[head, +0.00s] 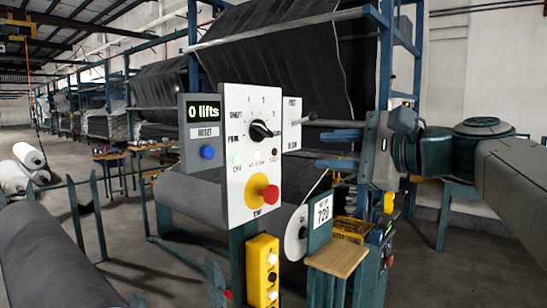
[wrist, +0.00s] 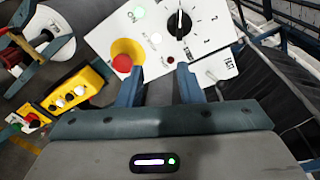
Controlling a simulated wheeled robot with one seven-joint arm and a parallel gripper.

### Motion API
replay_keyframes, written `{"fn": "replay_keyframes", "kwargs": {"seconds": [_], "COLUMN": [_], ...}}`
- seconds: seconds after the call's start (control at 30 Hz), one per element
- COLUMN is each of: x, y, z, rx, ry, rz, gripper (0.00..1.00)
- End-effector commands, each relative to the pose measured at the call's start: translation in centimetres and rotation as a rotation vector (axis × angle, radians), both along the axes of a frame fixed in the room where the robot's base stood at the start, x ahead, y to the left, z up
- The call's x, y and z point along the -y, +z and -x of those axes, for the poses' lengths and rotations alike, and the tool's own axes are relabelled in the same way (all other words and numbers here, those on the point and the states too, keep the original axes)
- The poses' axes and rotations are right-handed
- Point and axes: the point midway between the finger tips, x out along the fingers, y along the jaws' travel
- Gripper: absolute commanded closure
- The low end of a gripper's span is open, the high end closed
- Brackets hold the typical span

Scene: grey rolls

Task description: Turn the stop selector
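The selector is a black rotary knob (head: 261,131) on a white panel (head: 236,105), with numbers and small labels around it. Its pale pointer mark faces right in the head view. The knob also shows at the top of the wrist view (wrist: 180,24). Below it on the panel are small lamps and a red mushroom button (head: 269,194) on a yellow disc. My gripper (head: 322,149) is to the right of the panel, its blue fingers apart and pointing left. In the wrist view the fingers (wrist: 160,82) are open with nothing between them, apart from the knob.
A grey box with a "0 lifts" display (head: 203,111) and blue button adjoins the panel's left. A grey lever (head: 312,120) juts out by a narrow white plate, close to my fingers. A yellow button box (head: 262,270) hangs below. A "720" sign (head: 321,212) stands under my gripper.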

Motion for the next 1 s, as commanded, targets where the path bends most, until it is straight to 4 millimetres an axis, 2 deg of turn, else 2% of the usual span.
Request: {"fn": "replay_keyframes", "kwargs": {"seconds": [0.13,0.27,0.8,1.0], "x": [0.3,-0.3,-8.5,-10.1], "y": [1.9,2.5,2.6,2.6], "z": [-0.2,-0.7,-7.0,-8.3], "rx": [0.017,0.018,0.019,0.02], "ry": [0.01,0.015,0.015,0.014], "rz": [-0.098,-0.117,-0.115,-0.115], "gripper": [0.67,0.67,0.67,0.67]}}
